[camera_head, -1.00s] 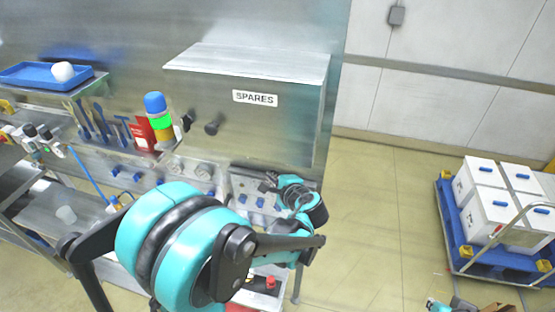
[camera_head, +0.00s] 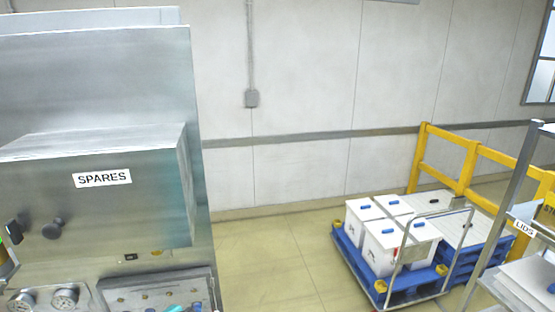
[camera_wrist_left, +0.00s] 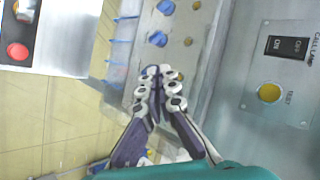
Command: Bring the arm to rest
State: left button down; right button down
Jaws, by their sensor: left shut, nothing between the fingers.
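My left gripper (camera_wrist_left: 160,84) shows in the left wrist view. Its two fingers meet at the tips, with nothing between them. It is in front of a grey metal panel (camera_wrist_left: 205,50) with blue knobs, which sits just beyond the fingertips; I cannot tell whether they touch it. In the head view only a small teal piece of my arm shows at the bottom edge, and the left gripper is out of that picture. My right gripper is in neither current view.
A steel cabinet (camera_head: 110,225) labelled SPARES stands at the left, with gauges (camera_head: 65,298) below. White boxes (camera_head: 400,250) sit on a blue cart (camera_head: 350,262) at the right. Floor between cabinet and cart is clear.

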pick_arm(q)
jog(key=s+d+f+n+h+b, duration=0.2)
jog(key=s+d+f+b, duration=0.1)
jog(key=f+b, duration=0.4)
jog(key=s+d+f+n+h+b, duration=0.3)
jog(key=s+d+f+b, duration=0.1)
jog(key=f+b, duration=0.4)
jog(key=s+d+f+n+h+b, duration=0.2)
jog(key=s+d+f+b, duration=0.2)
jog(key=f+b, duration=0.3)
notch_tip(320, 180, down, 2)
jog(key=shift+s+d+f+n, duration=0.25)
jog(key=shift+s+n, duration=0.15)
jog(key=shift+s, duration=0.25)
